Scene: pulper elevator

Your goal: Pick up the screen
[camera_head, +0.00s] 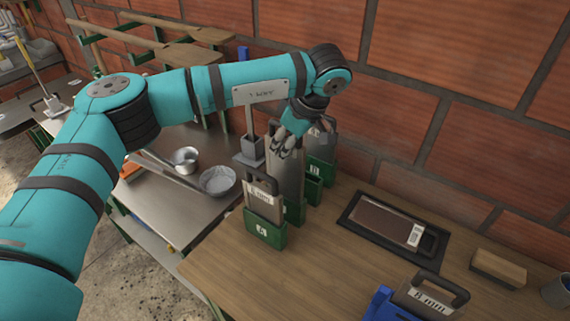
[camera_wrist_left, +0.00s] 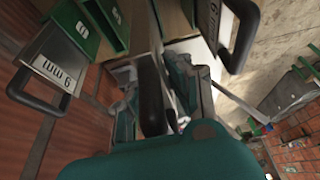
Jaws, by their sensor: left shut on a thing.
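Several screens, flat plates with dark loop handles and white labels, stand upright in green holders on the wooden bench. My left gripper (camera_head: 287,146) is above the middle screen (camera_head: 284,180) and shut on its top. That screen stands between a front screen (camera_head: 262,203) and a back one (camera_head: 321,143); its lower part is hidden behind the front one. Whether it still sits in its green holder (camera_head: 295,211) I cannot tell. In the left wrist view my gripper fingers (camera_wrist_left: 170,95) show, with a labelled screen (camera_wrist_left: 55,68) to the left; the grip itself is unclear. My right gripper is out of view.
A dark tray (camera_head: 430,240) holds a brown screen lying flat. A screen (camera_head: 431,296) stands in a blue holder (camera_head: 381,306) at the front. A brush-like block (camera_head: 498,268) lies at right. Metal bowls (camera_head: 217,180) sit on the steel table at left. The brick wall is close behind.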

